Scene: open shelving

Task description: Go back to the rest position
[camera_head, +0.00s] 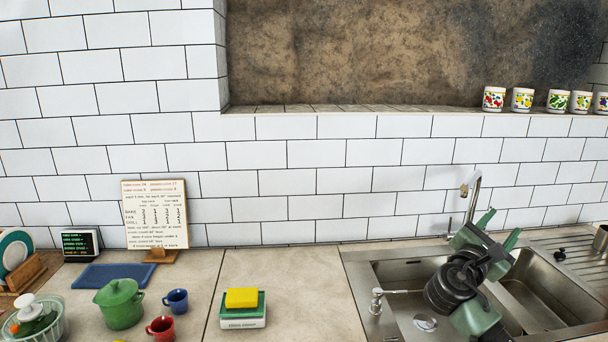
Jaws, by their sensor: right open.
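My right gripper (499,229) is over the sink (400,272) at the right, in front of the tap (472,200). Its two green fingers stand apart and point up and back. It is open, and nothing shows between the fingers. The dark arm joints behind it hide part of the sink's middle. My left gripper is not in view.
On the counter (290,270) stand a green pot (120,305), a blue mug (176,300), a red mug (161,328), and a yellow sponge (241,298) on a green-and-white stack. A recipe board (155,215) leans by the wall. Several cups (522,99) line the ledge.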

